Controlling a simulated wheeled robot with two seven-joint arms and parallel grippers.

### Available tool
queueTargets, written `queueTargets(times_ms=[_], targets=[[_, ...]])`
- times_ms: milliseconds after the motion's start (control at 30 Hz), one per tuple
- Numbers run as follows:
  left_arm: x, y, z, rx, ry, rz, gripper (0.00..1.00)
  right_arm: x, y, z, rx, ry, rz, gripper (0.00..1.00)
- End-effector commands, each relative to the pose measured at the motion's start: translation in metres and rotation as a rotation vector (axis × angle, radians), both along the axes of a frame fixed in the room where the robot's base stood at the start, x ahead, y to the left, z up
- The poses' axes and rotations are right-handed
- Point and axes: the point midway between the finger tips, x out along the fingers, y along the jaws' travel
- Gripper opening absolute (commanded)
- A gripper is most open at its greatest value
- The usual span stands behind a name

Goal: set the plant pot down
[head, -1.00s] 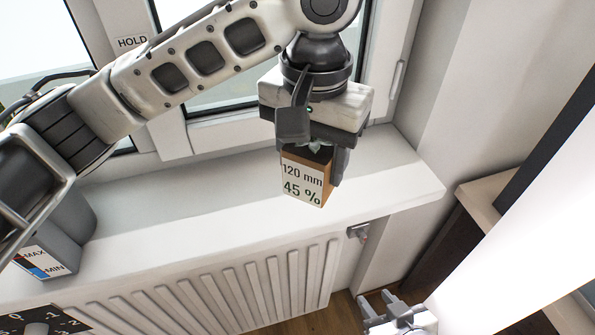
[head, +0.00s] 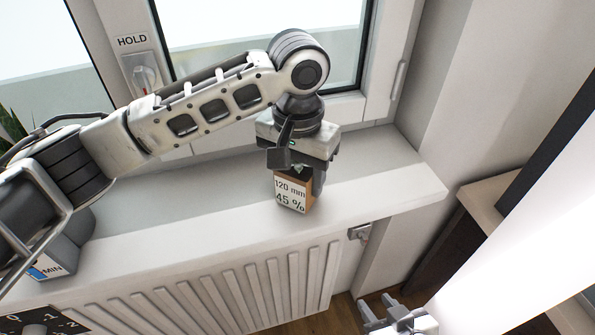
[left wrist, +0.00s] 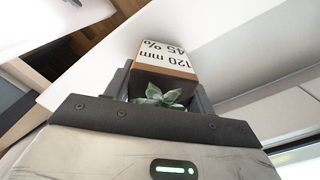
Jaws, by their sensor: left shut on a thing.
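The plant pot (head: 291,196) is a small brown square pot with a white label reading "120 mm 45 %". My left gripper (head: 296,172) is shut on it from above, at the window sill (head: 362,183). Whether its base touches the sill or hovers just over it I cannot tell. In the left wrist view, the pot (left wrist: 167,62) stands between the fingers, with a green plant (left wrist: 160,97) in its dark top. My right gripper (head: 388,308) is low at the bottom edge, away from the pot; its jaws are too unclear to judge.
A grey container with a MIN label (head: 68,255) stands at the sill's left end. A radiator (head: 235,285) is below the sill, with a valve (head: 360,233) at its right. The window (head: 265,50) is behind. The sill right of the pot is clear.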

Motion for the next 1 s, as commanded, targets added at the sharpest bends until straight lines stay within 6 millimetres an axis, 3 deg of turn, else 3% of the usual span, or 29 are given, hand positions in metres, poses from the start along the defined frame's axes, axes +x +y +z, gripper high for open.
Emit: queueTargets(times_ms=[133, 167, 233, 633, 1000], targets=[[0.000, 0.000, -0.001, -0.001, 0.000, 0.000, 0.22, 0.001, 0.000, 0.003, 0.000, -0.002, 0.001, 0.36], [0.000, 0.000, -0.003, 0.000, 0.001, 0.001, 0.57, 0.001, 0.000, 0.003, -0.001, -0.002, 0.000, 0.36], [0.000, 0.000, -0.002, 0.000, 0.000, 0.000, 0.76, 0.002, 0.000, 0.003, -0.001, -0.004, 0.000, 0.36], [0.001, 0.000, 0.006, -0.001, -0.003, 0.000, 0.76, 0.004, -0.001, 0.002, -0.001, -0.009, 0.000, 0.36], [0.001, -0.001, 0.081, -0.001, -0.004, 0.001, 0.76, 0.003, -0.001, 0.004, -0.001, -0.007, -0.001, 0.36]])
